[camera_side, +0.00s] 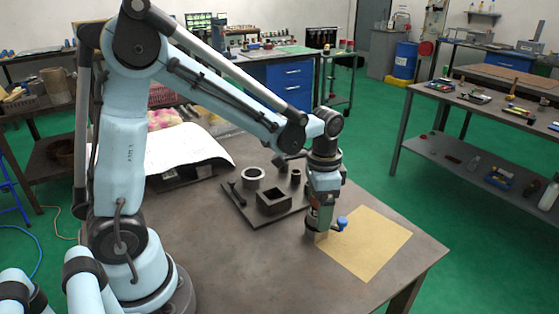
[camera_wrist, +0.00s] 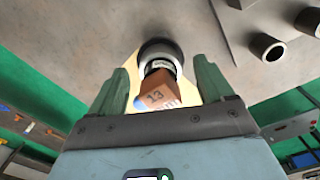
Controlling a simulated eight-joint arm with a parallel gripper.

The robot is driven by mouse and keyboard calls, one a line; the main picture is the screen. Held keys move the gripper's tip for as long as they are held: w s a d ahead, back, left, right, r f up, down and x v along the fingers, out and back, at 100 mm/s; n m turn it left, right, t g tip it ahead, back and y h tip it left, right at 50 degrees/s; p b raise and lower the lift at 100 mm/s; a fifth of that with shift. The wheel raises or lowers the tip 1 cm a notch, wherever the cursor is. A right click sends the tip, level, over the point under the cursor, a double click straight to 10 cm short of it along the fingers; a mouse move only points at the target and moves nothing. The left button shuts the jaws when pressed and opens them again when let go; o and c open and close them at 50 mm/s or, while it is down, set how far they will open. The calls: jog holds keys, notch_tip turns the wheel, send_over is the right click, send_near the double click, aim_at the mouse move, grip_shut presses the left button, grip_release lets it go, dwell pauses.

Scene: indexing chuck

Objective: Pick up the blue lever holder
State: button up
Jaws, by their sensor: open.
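The blue lever holder shows in the side view as a dark round body (camera_side: 311,232) with a blue ball-ended lever (camera_side: 341,222) sticking out to the right. It sits at the left corner of a tan mat (camera_side: 377,243). In the wrist view its dark round body (camera_wrist: 160,47) lies beyond an orange-brown block (camera_wrist: 157,92) marked 13; a bit of blue (camera_wrist: 140,103) shows at the block's left. My gripper (camera_wrist: 162,68) is open, with a green finger on each side of the block. I cannot tell whether either finger touches it. In the side view my gripper (camera_side: 321,207) is low over the holder and partly hides it.
A dark plate (camera_side: 262,216) behind and left carries a square block with a hole (camera_side: 273,200), a ring (camera_side: 253,177), a small cylinder (camera_side: 296,176) and a long tool (camera_side: 236,194). The mat's right part is clear. The table's right edge lies beyond it.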

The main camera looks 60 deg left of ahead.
jog(key=shift+f, duration=1)
grip_shut()
jog(key=shift+r, duration=0.1)
